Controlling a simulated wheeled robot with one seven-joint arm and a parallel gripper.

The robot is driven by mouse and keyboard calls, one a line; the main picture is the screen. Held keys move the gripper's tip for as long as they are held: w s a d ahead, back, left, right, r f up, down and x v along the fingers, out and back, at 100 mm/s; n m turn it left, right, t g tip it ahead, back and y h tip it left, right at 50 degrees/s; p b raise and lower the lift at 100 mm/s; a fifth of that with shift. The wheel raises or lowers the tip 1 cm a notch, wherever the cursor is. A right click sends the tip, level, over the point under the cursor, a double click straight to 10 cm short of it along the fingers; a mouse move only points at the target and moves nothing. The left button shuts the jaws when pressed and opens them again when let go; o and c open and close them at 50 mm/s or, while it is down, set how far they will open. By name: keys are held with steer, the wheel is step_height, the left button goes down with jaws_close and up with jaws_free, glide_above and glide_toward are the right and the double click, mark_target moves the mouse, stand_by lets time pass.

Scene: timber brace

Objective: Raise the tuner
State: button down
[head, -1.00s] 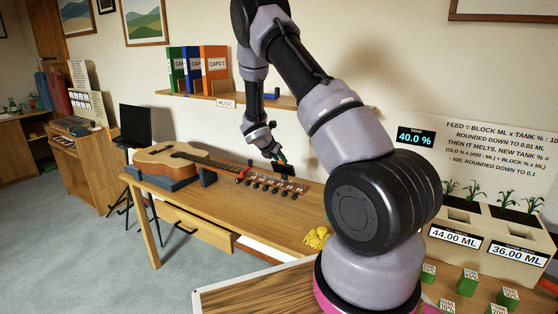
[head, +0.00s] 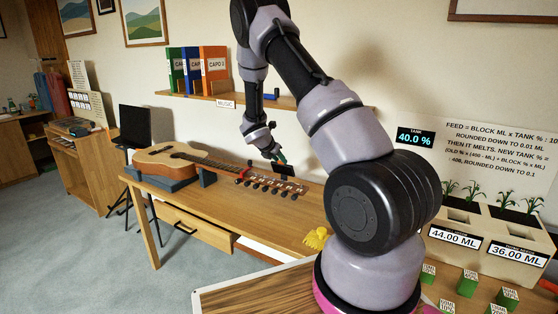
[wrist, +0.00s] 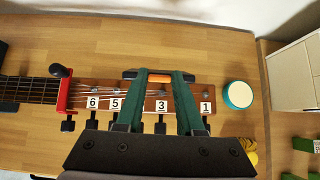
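The guitar (head: 172,158) lies on the wooden bench with its headstock (head: 268,183) to the right. The tuner (wrist: 159,77), a dark bar with an orange middle, is at the headstock's far edge in the wrist view. In the head view it is a small black panel (head: 287,169) by the headstock. My gripper (wrist: 159,73) is over the headstock, its two green fingers apart, one on each side of the orange part. It also shows in the head view (head: 281,158). Whether the fingers press on the tuner is not clear.
Number tags 6, 5, 3 and 1 mark the headstock pegs; a red capo (wrist: 63,95) is on the neck. A round teal-and-white item (wrist: 238,95) and a yellow item (head: 317,238) lie nearby. A shelf (head: 225,98) with binders is above.

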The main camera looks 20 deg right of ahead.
steer(key=c, duration=0.5)
jaws_free()
steer(key=shift+d+r, duration=0.1)
steer(key=shift+d, duration=0.1)
steer(key=shift+a, duration=0.1)
steer(key=v, duration=1)
steer(key=shift+s+a+r, duration=0.2)
